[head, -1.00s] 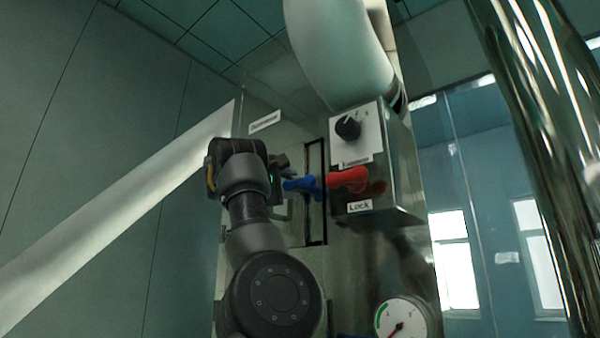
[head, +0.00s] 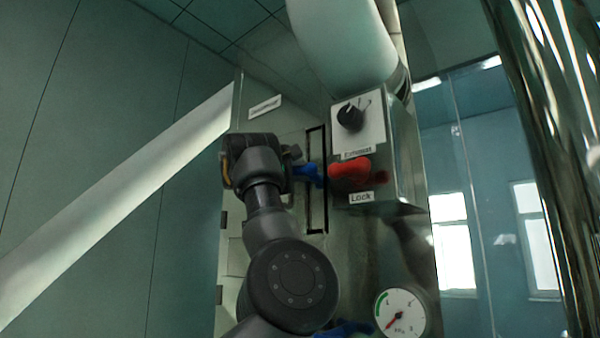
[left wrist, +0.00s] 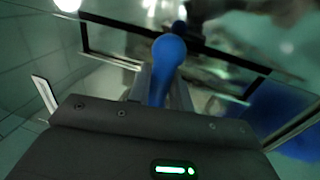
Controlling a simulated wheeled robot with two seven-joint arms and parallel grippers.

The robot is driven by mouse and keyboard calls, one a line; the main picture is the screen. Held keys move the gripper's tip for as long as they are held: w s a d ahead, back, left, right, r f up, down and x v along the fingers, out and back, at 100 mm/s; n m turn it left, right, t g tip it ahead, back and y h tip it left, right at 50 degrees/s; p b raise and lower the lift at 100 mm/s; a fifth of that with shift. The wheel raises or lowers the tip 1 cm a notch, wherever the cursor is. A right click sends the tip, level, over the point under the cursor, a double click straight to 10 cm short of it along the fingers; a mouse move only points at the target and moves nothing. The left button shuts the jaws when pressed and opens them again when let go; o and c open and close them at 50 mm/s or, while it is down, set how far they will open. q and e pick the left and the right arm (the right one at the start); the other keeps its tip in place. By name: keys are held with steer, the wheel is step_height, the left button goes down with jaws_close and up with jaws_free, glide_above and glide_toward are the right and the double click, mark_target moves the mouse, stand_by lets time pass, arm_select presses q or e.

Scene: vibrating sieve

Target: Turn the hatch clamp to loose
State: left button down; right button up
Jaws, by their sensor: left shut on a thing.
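The hatch clamp seems to be the blue handle (head: 309,173), beside a dark upright slot frame in the metal panel. My right gripper is not in view.
A metal box with a black knob (head: 350,117) stands above the red handle. A round gauge (head: 400,314) is below right. A large shiny pipe (head: 545,150) stands at the right. A blurred blue part (left wrist: 287,112) is near the gripper's right side.

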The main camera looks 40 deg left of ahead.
arm_select(q)
steer(key=m+b, duration=0.1)
steer(key=m, duration=0.1)
steer(key=m+h+b, duration=0.1)
steer(key=shift+a+f+m, duration=0.1)
steer(key=shift+f+m, duration=0.1)
steer(key=shift+m, duration=0.2)
steer(key=shift+m+h+b, duration=0.4)
steer(key=shift+m+b, duration=0.05)
steer(key=shift+m, duration=0.65)
steer(key=m, duration=0.3)
steer(key=shift+r+g+h, duration=0.15)
steer(key=shift+g+h, duration=0.15)
steer(key=m+h, duration=0.1)
steer(key=m, duration=0.4)
steer(key=shift+r+g, duration=0.1)
steer(key=shift+g, duration=0.3)
steer(key=m, duration=0.6)
steer(key=shift+s+r+g+p, duration=0.1)
steer(key=shift+g+p, duration=0.2)
steer(key=shift+g, duration=0.1)
steer(key=c, duration=1.3)
jaws_free()
steer(key=shift+c, duration=0.2)
steer(key=shift+o, duration=0.2)
